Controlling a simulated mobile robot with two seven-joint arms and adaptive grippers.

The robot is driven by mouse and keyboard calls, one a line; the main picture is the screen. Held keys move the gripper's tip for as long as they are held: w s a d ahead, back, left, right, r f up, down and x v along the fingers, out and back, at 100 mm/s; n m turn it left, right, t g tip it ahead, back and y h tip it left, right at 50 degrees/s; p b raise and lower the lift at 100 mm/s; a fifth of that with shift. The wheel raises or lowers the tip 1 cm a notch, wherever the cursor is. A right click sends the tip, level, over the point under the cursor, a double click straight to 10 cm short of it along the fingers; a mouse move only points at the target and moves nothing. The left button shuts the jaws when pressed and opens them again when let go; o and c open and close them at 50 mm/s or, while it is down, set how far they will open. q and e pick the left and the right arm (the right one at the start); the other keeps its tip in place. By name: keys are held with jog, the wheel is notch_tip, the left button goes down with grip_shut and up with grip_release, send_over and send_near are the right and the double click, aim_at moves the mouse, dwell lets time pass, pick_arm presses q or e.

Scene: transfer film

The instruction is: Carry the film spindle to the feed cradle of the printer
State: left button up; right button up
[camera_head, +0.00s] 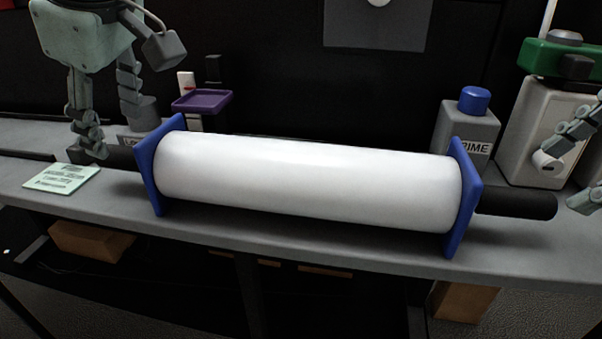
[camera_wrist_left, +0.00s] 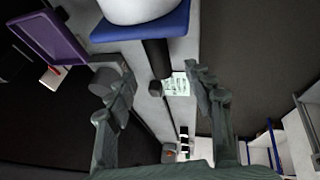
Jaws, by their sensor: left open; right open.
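The film spindle (camera_head: 310,180) is a wide white roll with blue square end flanges and a black shaft stub at each end. It lies lengthwise on the grey bench. My left gripper (camera_head: 112,140) is open at the left stub, one finger on the near side and one on the far side. In the left wrist view the stub (camera_wrist_left: 155,62) points in between the open fingers (camera_wrist_left: 155,85). My right gripper (camera_head: 562,182) is open, partly cut off at the right edge, just beyond the end of the right stub (camera_head: 518,204). I cannot identify the printer's feed cradle.
The bench (camera_head: 300,238) has a narrow free front edge. A pale green card (camera_head: 62,178) lies by the left stub.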

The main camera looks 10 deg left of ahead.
aim_at(120, 150)
pick_arm(q)
jog(key=x, duration=0.7)
jog(key=shift+w+a+f, duration=0.1)
jog(key=shift+w+f, duration=0.1)
jog(key=shift+f, duration=0.1)
pick_arm(e)
jog(key=x, duration=0.7)
jog(key=shift+w+a+f, duration=0.1)
jog(key=shift+w+f, duration=0.1)
jog(key=shift+f, duration=0.05)
pick_arm(q)
grip_shut()
pick_arm(e)
grip_shut()
